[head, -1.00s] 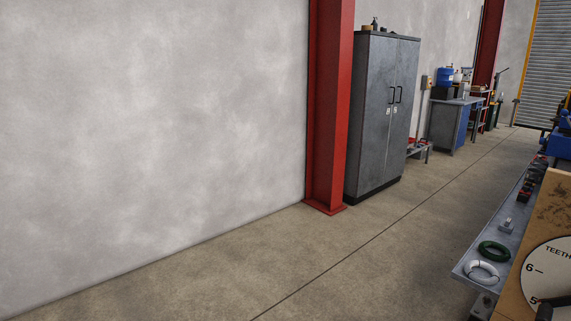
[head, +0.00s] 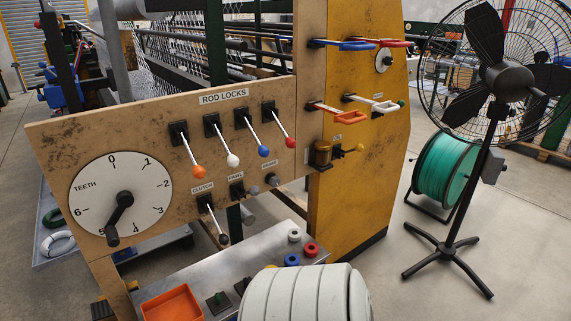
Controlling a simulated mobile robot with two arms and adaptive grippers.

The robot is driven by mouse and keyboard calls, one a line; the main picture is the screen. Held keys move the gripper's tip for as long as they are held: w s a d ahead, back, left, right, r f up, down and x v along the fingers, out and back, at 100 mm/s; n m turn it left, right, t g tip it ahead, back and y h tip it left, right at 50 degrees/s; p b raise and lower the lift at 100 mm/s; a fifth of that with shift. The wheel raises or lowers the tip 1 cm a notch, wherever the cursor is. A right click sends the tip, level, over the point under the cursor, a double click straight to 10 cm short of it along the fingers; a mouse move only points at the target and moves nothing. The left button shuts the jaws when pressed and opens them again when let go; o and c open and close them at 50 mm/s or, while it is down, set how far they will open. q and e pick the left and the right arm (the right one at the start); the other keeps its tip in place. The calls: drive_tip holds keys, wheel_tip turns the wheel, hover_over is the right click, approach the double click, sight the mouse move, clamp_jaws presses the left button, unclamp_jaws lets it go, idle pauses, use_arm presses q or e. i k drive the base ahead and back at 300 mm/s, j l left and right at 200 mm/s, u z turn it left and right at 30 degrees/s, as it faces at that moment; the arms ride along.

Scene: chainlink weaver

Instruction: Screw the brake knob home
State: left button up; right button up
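No gripper is in view. The weaver's tan control panel (head: 85,135) fills the left and middle of the head view. Below its rod-lock levers are three small labels; the left one reads CLUTCH and the right one is too small to read surely. The clutch lever (head: 215,222) hangs down with a dark tip. A dial (head: 90,190) marked TEETH has a dark crank handle pointing down and left.
A metal shelf (head: 190,270) below the panel holds an orange tray (head: 172,305) and white, red and blue rings. Four-coloured lever tips line the panel. A yellow post (head: 350,205) with handles, a green spool (head: 447,168) and a stand fan (head: 480,150) are right. Open floor lies front right.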

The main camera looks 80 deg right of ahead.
sight(274, 181)
drive_tip(key=z, duration=2.45)
